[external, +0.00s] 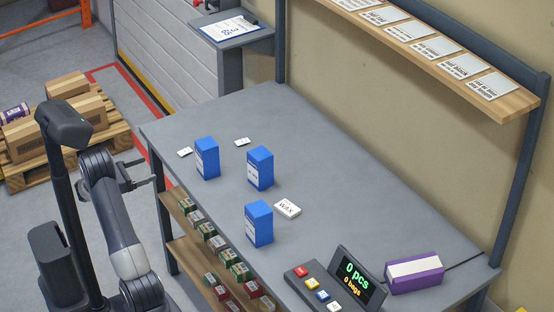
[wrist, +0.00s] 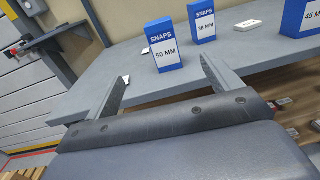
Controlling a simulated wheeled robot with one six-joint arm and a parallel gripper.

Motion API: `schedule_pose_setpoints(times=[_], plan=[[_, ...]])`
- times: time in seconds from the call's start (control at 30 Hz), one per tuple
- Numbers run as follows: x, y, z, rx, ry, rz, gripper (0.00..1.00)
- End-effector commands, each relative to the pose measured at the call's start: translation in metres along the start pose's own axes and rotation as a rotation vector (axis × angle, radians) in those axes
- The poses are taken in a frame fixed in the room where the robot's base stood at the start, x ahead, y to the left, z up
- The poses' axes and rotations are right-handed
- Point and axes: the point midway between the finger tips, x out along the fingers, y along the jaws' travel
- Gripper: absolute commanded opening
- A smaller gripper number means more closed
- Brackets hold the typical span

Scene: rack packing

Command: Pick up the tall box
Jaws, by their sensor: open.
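Three blue boxes with white labels stand upright on the grey table. The left one (external: 207,158) reads "SNAPS 50 MM" in the wrist view (wrist: 163,46). The middle one (external: 260,168) seems to read 38 MM there (wrist: 201,21). The front one (external: 259,223) appears cut off at the right edge of the wrist view (wrist: 312,18), marked 45 MM. I cannot tell surely which is tallest. My gripper (external: 148,172) is open and empty at the table's left edge, short of the left box. In the wrist view its fingers (wrist: 165,88) point toward the 50 MM box, apart from it.
Small white cards (external: 242,142) and a white WAX pack (external: 287,208) lie on the table (external: 360,205). A button panel (external: 311,288), a display (external: 357,278) and a purple device (external: 414,274) sit at the right. Shelves with small boxes (external: 230,256) hang below the front edge.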

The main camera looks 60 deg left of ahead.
Motion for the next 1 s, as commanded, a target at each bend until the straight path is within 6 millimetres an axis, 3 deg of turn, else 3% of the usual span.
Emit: schedule_pose_setpoints(times=[0.03,0.2,0.23,0.43,0.57,0.7,0.8,1.0], plan=[[0.000,0.000,0.022,0.012,0.000,0.000,0.85],[0.000,-0.001,0.092,0.014,0.001,0.000,0.85],[0.010,-0.002,0.098,0.004,0.003,-0.002,0.85],[0.085,-0.011,0.105,-0.009,0.041,0.035,0.85],[0.136,-0.027,0.110,-0.018,0.087,0.059,0.85],[0.192,-0.058,0.110,-0.028,0.164,0.085,0.85],[0.222,-0.084,0.106,-0.032,0.230,0.102,0.85],[0.260,-0.134,0.097,-0.029,0.361,0.118,0.85]])
